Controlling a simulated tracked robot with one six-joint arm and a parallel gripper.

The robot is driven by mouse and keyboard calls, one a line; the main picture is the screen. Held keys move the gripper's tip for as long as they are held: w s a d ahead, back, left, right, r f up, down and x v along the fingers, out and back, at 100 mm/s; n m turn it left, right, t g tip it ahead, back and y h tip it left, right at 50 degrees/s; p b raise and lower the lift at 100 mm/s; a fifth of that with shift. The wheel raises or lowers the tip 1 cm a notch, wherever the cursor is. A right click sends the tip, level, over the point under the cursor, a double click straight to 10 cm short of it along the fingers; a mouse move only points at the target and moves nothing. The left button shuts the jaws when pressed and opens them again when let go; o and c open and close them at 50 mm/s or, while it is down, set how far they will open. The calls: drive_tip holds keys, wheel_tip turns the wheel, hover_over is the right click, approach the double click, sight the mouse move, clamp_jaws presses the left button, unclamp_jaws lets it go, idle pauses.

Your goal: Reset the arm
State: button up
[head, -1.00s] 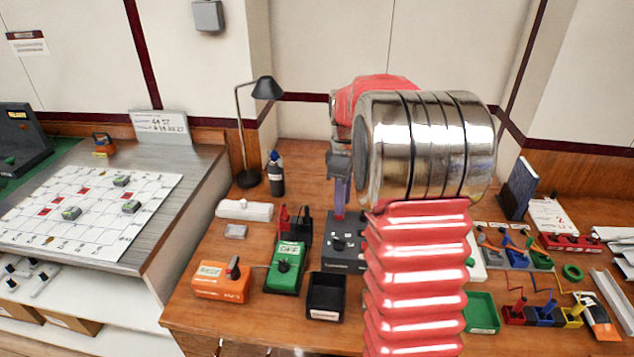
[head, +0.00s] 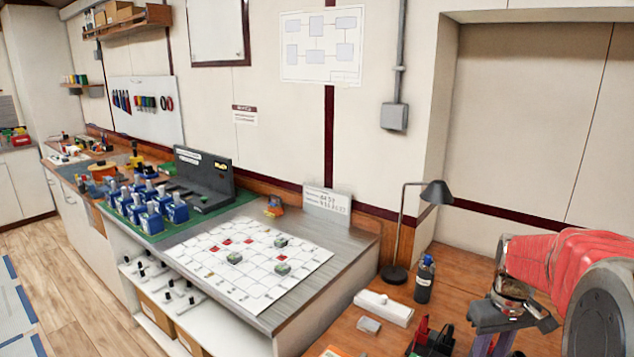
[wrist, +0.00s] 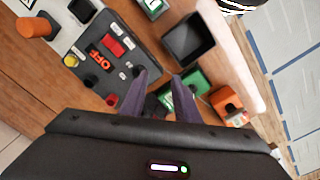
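My arm, with red bellows and a dark round joint, reaches in from the right edge of the head view. My gripper (head: 492,344) hangs at its end over the wooden bench and is cut off by the lower edge. In the wrist view my gripper (wrist: 160,82) has its two purple fingers apart with nothing held between them. Beneath and beyond them are a dark grey box (wrist: 133,62) with a red OFF label, a black open bin (wrist: 189,40) and a green device (wrist: 196,80). How high the fingertips are above these is unclear.
An orange device (wrist: 229,104) lies near the bench edge. In the head view a black lamp (head: 437,192), a dark bottle (head: 424,280) and a white block (head: 384,308) stand on the bench. A grey counter bears a white grid sheet (head: 205,255) and blue blocks (head: 150,222).

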drive_tip(key=s+a+r+t, duration=0.2)
drive_tip(key=s+a+r, duration=0.2)
drive_tip(key=s+a, duration=0.4)
drive_tip(key=s+a+r+m+t, duration=0.1)
drive_tip(key=s+a+r+t, duration=0.2)
drive_tip(key=s+a, duration=0.6)
drive_tip(key=a+r, duration=0.2)
drive_tip(key=a, duration=0.1)
drive_tip(key=shift+s+a+r, duration=0.15)
drive_tip(key=shift+s+r, duration=0.05)
idle(1.1)
